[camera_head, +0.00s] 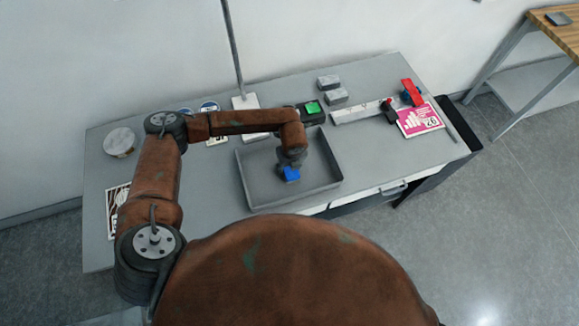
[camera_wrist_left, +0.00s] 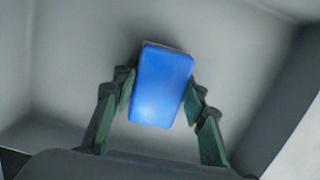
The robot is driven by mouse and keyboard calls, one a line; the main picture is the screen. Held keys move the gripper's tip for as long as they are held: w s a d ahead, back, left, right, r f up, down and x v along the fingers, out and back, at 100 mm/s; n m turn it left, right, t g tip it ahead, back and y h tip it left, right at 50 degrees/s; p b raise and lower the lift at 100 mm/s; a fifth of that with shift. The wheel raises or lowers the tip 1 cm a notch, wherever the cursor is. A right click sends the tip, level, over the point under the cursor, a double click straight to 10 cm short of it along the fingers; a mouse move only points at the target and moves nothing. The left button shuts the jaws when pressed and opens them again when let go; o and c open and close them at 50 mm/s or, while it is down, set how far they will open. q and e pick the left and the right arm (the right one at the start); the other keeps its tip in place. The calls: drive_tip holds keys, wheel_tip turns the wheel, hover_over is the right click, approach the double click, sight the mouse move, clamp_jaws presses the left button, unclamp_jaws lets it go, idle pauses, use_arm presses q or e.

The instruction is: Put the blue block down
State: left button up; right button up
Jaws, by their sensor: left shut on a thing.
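The blue block (camera_head: 291,175) is in the grip of my left gripper (camera_head: 290,168), over the inside of the grey tray (camera_head: 325,190) on the table. In the left wrist view the blue block (camera_wrist_left: 162,86) sits between the two fingers of my left gripper (camera_wrist_left: 160,95), which press on its sides. The tray's grey floor and walls (camera_wrist_left: 80,50) surround it there. I cannot tell whether the block touches the tray floor. My right gripper is not in view.
A round grey item (camera_head: 119,141) stands at the left.

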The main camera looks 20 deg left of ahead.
use_arm(q)
drive_tip(key=shift+f, duration=0.4)
drive_tip(key=o, duration=1.6)
drive_tip(key=shift+c, duration=0.2)
drive_tip(key=shift+r, duration=0.1)
